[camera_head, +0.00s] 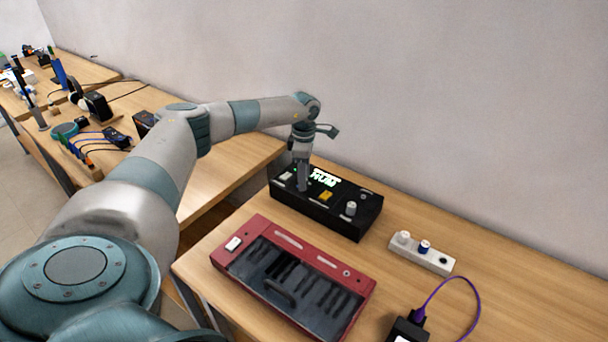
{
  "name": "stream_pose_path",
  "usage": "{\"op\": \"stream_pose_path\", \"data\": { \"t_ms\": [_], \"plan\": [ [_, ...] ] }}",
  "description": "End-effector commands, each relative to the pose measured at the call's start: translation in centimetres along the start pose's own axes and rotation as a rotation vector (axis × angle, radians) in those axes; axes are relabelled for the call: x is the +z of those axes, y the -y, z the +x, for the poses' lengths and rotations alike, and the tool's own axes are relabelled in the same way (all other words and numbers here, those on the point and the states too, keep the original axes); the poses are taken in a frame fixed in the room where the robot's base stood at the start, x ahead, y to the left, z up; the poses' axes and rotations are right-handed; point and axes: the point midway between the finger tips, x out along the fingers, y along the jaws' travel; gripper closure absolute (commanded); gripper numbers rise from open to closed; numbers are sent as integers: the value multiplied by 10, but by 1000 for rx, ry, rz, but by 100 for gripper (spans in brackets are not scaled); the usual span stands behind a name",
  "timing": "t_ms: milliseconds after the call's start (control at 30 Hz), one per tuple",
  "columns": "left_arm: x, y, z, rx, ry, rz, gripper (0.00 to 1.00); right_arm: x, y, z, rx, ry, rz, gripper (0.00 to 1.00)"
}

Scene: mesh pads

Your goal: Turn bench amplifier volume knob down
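A black box with a lit green-white display, which looks like the bench amplifier (323,219), stands on the wooden table near the wall. A pale round knob (350,208) stands up from the right part of its top. A yellow button (326,196) lies left of that knob. My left gripper (303,188) points down at the left part of the amplifier's top, beside the display. Its fingers look close together. Whether they touch or hold anything there is hidden. My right gripper is out of view.
A red keyboard (230,260) lies in front of the amplifier. A white strip with knobs (424,257) lies to the right. A black device (407,330) with a purple cable (476,300) is at the front right. Cluttered benches stand at the far left.

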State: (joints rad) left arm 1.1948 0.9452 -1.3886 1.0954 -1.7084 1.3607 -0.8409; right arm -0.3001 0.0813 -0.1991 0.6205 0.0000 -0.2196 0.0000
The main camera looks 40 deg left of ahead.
Motion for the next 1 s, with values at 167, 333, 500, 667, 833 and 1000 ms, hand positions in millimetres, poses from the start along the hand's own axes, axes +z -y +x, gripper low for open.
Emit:
{"op": "stream_pose_path", "data": {
  "t_ms": [167, 333, 500, 667, 833, 1000],
  "plan": [
    [0, 0, 3, 0, 0, 1, 60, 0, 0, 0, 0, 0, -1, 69],
    [0, 0, 2, 0, 0, 1, 62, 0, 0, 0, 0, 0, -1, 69],
    [0, 0, 2, 0, 0, 1, 100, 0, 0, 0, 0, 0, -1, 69],
    [0, 0, 2, 0, 0, -1, 100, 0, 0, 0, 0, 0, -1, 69],
    [0, 0, 2, 0, 0, -19, 100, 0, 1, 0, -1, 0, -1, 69],
    [0, 0, 2, 0, 0, -73, 100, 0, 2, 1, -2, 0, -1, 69]
  ]
}}
